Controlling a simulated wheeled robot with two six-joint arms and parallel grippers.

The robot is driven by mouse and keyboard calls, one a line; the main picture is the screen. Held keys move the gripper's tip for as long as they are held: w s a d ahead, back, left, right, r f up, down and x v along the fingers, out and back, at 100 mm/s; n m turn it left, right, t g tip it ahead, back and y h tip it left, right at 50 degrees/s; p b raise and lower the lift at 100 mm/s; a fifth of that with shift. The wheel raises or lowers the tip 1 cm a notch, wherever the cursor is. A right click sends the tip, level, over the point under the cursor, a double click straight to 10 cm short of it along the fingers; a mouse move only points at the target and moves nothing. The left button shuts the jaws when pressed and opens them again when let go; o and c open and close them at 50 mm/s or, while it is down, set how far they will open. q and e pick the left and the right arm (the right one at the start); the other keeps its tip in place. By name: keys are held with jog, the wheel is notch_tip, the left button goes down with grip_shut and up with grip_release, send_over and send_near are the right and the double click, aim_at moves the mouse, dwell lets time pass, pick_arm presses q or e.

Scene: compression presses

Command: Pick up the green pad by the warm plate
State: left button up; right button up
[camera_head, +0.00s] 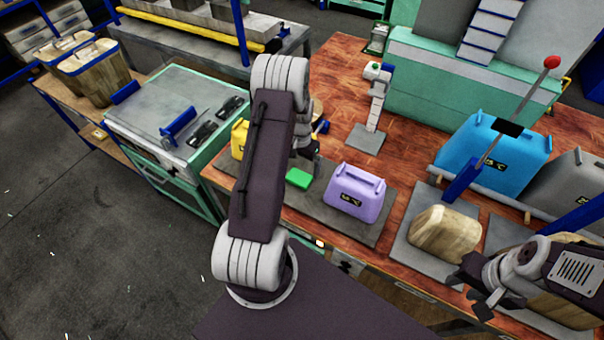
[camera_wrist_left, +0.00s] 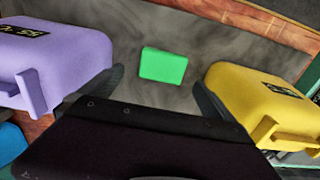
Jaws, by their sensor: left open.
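The green pad (camera_head: 299,178) is a small bright block lying flat on a dark grey plate (camera_head: 327,216), between a purple handled block (camera_head: 354,193) and a yellow one (camera_head: 240,139). My left gripper (camera_head: 306,160) is low over the plate, close to the pad, and partly hidden by its own arm. In the left wrist view, the left gripper's dark fingers (camera_wrist_left: 158,80) stand apart, with the green pad (camera_wrist_left: 163,65) seen beyond the gap between them, not held. My right gripper (camera_head: 487,303) is at the lower right, far from the pad; its jaw gap is unclear.
In the left wrist view, the purple block (camera_wrist_left: 50,62) and yellow block (camera_wrist_left: 262,105) flank the fingers closely. A small grey stand (camera_head: 374,112) rises behind the plate. A blue block (camera_head: 490,155) and a wooden block (camera_head: 444,232) stand to the right. Bare wooden table (camera_head: 415,150) shows between.

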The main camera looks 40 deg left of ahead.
aim_at(299, 177)
pick_arm(q)
jog(key=shift+f, duration=0.45)
jog(key=shift+a+f, duration=0.25)
notch_tip(299, 177, down, 5)
jog(key=shift+r+p, duration=0.1)
jog(key=shift+p, duration=0.7)
jog(key=shift+f, duration=0.2)
pick_arm(e)
jog(key=shift+w+a+r, duration=0.1)
jog(key=shift+a+r, duration=0.1)
jog(key=shift+r, duration=0.25)
jog(key=shift+a+r, duration=0.15)
jog(key=shift+r, duration=0.3)
pick_arm(q)
jog(key=shift+a, duration=0.1)
jog(key=c, duration=1.3)
jog(key=shift+o, duration=0.2)
notch_tip(299, 177, up, 10)
jog(key=b, duration=0.1)
jog(key=shift+b, duration=0.3)
pick_arm(e)
jog(key=shift+f, duration=0.75)
